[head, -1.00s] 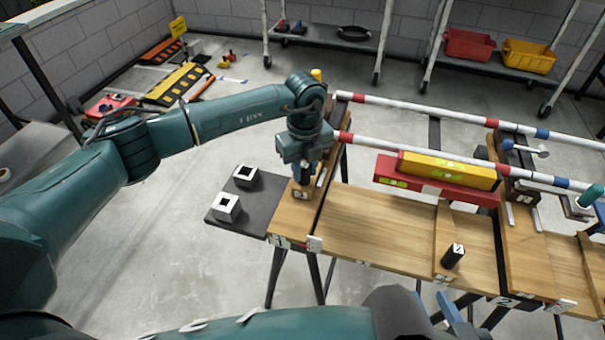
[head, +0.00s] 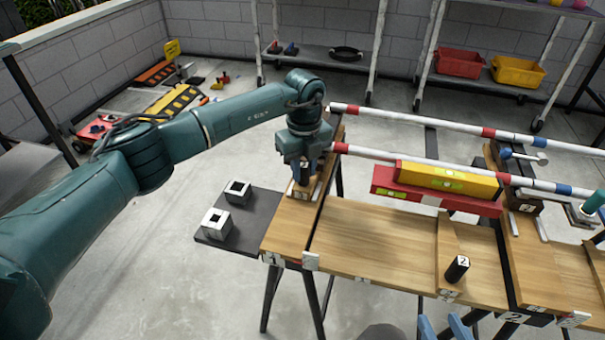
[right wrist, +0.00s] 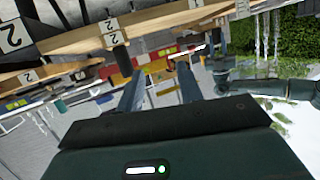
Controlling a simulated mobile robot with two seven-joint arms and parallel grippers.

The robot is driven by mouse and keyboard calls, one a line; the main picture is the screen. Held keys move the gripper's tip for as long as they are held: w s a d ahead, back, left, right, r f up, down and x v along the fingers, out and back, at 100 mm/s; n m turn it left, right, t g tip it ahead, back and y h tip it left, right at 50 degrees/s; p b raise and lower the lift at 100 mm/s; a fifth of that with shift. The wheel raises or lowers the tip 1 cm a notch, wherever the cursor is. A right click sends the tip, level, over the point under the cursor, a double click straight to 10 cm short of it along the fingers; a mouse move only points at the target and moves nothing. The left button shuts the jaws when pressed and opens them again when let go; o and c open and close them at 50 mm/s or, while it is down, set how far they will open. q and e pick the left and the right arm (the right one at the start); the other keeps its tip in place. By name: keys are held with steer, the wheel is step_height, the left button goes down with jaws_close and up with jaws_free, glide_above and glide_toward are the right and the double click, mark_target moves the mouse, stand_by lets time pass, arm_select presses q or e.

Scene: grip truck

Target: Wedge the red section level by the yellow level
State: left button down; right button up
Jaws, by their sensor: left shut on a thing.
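The yellow level (head: 447,178) lies along the top of the red section (head: 436,200), beside the near red-and-white rail. Its bubble vials show green. I cannot tell from here whether the section is level. What lies under this handle is partly hidden. A similar black handle (head: 457,268) stands on the wooden board at the right. My right gripper (right wrist: 155,82) is open and empty; its blue fingertips also show at the head view's bottom edge.
The wooden bench (head: 370,240) has a clear middle. Two white square blocks (head: 217,223) (head: 238,191) sit on a dark side shelf. A blue-headed clamp handle (head: 507,153) stands at the right support. Shelves with red and yellow bins (head: 518,70) are behind.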

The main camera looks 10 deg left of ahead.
arm_select(q)
steer(key=shift+w+b, duration=0.3)
steer(key=shift+w, duration=0.05)
steer(key=shift+w+b, duration=0.4)
steer(key=shift+w+r, duration=0.1)
steer(key=shift+w, duration=0.1)
arm_select(e)
steer(key=f, duration=0.1)
steer(key=a+f, duration=0.1)
steer(key=shift+w+a+f+n+g, duration=0.1)
steer(key=shift+w+f+n+g, duration=0.2)
steer(key=shift+f+n, duration=0.1)
steer(key=shift+r, duration=0.2)
arm_select(q)
steer(key=c, duration=1.4)
jaws_free()
steer(key=o, duration=0.6)
steer(key=shift+s+d, duration=0.1)
steer(key=shift+d, duration=0.05)
steer(key=shift+c, duration=0.2)
arm_select(e)
steer(key=shift+r, duration=0.1)
